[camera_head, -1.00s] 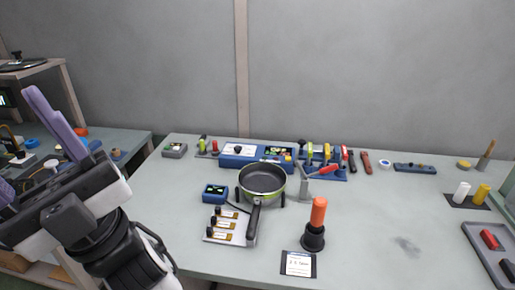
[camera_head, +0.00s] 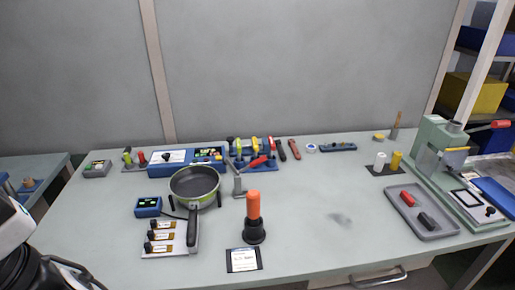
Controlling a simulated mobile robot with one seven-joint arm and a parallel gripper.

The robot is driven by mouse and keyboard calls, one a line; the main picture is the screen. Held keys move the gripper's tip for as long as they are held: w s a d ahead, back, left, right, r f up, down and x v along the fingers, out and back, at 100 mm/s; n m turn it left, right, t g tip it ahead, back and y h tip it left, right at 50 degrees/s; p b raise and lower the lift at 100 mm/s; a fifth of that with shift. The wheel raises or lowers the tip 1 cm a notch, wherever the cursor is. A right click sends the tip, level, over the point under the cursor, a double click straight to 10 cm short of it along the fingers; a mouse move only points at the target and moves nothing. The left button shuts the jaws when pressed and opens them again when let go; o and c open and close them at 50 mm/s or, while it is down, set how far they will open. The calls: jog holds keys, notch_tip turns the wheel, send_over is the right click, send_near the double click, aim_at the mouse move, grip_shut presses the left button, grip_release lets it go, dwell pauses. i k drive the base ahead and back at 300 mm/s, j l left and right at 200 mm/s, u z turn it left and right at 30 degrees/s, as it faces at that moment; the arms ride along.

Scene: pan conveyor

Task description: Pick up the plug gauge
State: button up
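An upright piece with an orange handle (camera_head: 253,206) stands in a dark round base (camera_head: 254,232) near the front middle of the bench. It looks like the plug gauge, though I cannot read its label to be sure. A dark-edged card (camera_head: 243,260) lies just in front of it. My gripper is out of view; only a white and black part of my arm shows at the left edge, well apart from the orange-handled piece.
A frying pan (camera_head: 194,183) stands left of the orange handle, with a plate of several small items (camera_head: 172,239) below it. A grey tray (camera_head: 424,213) with red and black pieces and a press (camera_head: 446,150) are at right. The bench between is mostly clear.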

aim_at(141, 156)
jog(key=k+j, duration=0.1)
jog(key=j, duration=0.85)
jog(key=k+j, duration=0.15)
jog(key=j, duration=0.35)
jog(key=k+j, duration=0.1)
jog(key=j, duration=0.85)
jog(key=i+j, duration=0.1)
jog(key=i, duration=0.85)
